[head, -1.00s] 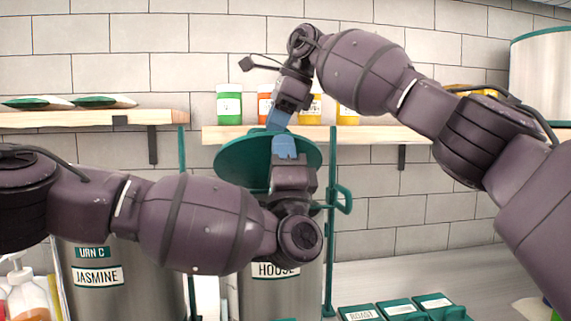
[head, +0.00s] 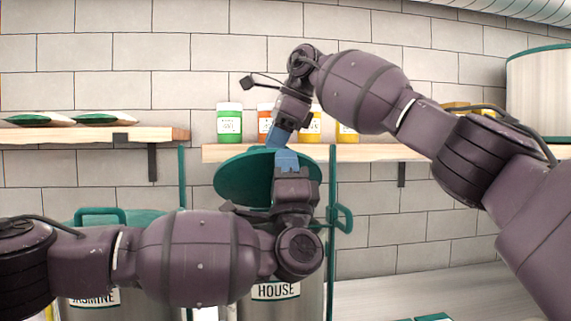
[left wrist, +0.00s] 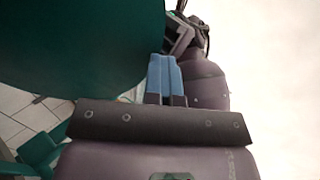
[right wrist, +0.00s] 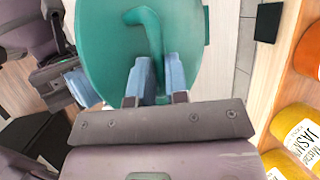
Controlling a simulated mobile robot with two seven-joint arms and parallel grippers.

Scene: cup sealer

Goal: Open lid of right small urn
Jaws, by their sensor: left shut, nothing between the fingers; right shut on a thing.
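The right small urn (head: 300,305), labelled HOUSE, stands at the lower centre of the head view, partly hidden by my left arm. Its green lid (head: 238,178) is raised and tilted up at the back. My right gripper (head: 279,135) is behind the lid, shut on the lid handle (right wrist: 153,45), which shows between its fingers in the right wrist view (right wrist: 155,75). My left gripper (head: 287,157) is shut and empty, in front of the lid. In the left wrist view its fingers (left wrist: 165,75) are together beside the lid (left wrist: 75,45); I cannot tell whether they touch it.
A wall shelf (head: 375,152) with several jars, including a green one (head: 229,122), runs behind the lid. Another urn (head: 135,300) with a green lid stands to the left. A large steel container (head: 540,95) is at the upper right.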

